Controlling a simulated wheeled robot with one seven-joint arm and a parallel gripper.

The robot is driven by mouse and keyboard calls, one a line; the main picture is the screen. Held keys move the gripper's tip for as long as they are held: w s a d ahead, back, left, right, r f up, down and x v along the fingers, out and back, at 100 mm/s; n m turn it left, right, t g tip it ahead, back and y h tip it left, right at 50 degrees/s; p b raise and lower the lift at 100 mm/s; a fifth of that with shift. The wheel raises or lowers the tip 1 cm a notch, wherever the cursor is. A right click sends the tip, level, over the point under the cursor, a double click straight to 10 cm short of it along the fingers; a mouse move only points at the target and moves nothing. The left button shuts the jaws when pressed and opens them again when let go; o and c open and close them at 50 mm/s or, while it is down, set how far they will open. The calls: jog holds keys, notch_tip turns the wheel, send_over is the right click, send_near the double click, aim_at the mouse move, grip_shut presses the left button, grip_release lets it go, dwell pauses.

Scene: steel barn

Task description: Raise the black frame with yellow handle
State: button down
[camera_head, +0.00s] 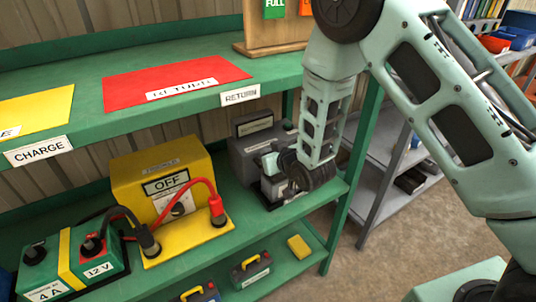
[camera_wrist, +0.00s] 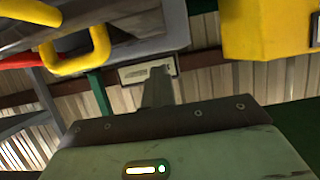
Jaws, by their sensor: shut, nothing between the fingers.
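Two small dark units with yellow handles stand on the lowest shelf in the head view: one near the middle (camera_head: 250,270) and one cut by the bottom edge (camera_head: 196,293). I cannot tell which is the named frame. The wrist view shows a yellow loop handle (camera_wrist: 101,45) at upper left, beside a grey body; whether it belongs to either unit is unclear. My gripper (camera_head: 270,166) is above the middle shelf's right end, in front of a grey box (camera_head: 246,150). Its fingers (camera_wrist: 158,92) look closed and empty in the wrist view, apart from the handle.
A yellow charger box (camera_head: 150,178) with red and black cables sits left on the middle shelf, beside a green battery (camera_head: 75,265). A yellow block (camera_head: 298,247) lies on the lowest shelf. The green upper shelf (camera_head: 205,62) and right post (camera_head: 352,185) bound the space.

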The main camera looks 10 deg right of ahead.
jog(key=shift+w+a+r, duration=0.15)
jog(key=shift+w+r, duration=0.25)
jog(key=shift+w, duration=0.1)
jog(key=shift+w, duration=0.1)
jog(key=shift+w+a+r, duration=0.15)
jog(key=shift+w+r, duration=0.15)
jog(key=shift+w, duration=0.15)
jog(key=shift+w+a+r, duration=0.25)
jog(key=shift+w, duration=0.4)
